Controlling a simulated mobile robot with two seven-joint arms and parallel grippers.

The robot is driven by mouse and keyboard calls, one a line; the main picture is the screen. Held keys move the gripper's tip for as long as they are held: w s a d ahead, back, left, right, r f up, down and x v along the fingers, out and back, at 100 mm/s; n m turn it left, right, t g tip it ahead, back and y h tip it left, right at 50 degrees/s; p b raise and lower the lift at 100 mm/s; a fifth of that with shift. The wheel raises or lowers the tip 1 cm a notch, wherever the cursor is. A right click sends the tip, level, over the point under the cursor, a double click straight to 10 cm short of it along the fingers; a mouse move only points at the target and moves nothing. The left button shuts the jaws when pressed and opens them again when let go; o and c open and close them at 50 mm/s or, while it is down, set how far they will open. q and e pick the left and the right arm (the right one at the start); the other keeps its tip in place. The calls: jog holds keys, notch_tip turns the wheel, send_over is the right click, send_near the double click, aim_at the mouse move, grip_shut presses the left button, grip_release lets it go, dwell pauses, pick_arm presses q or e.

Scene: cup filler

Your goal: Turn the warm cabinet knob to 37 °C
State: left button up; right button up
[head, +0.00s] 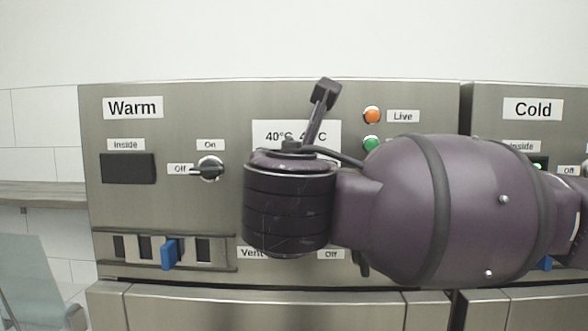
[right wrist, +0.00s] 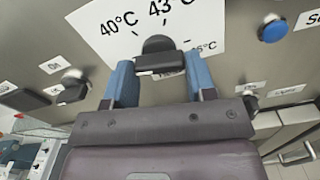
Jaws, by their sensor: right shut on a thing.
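The warm cabinet (head: 225,110) is a steel panel marked "Warm". Its temperature knob (right wrist: 158,46) is black and sits on a white dial plate (right wrist: 100,20); 40°C and 43°C read clearly, and a third label ending in 5°C is partly cut. I cannot tell exactly which mark the knob points to, and no 37 label shows. My right gripper (right wrist: 160,70) is shut on this knob, with a blue finger on each side. In the head view my right arm hides the knob and fingers, and only the plate's top (head: 268,128) shows. My left gripper is not in view.
An On/Off switch (head: 209,168) and a dark display (head: 127,168) lie left of the dial. A blue vent slider (head: 170,254) sits below. Orange (head: 372,115) and green (head: 372,144) lights are on the right. The Cold cabinet (head: 490,125) stands alongside.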

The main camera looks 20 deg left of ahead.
jog(key=shift+f+n, duration=0.1)
jog(key=shift+n, duration=0.9)
jog(key=o, duration=0.9)
jog(key=shift+o, duration=0.2)
pick_arm(q)
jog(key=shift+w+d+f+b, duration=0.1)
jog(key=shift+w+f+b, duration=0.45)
jog(key=shift+b, duration=0.65)
pick_arm(e)
jog(key=v, duration=1.1)
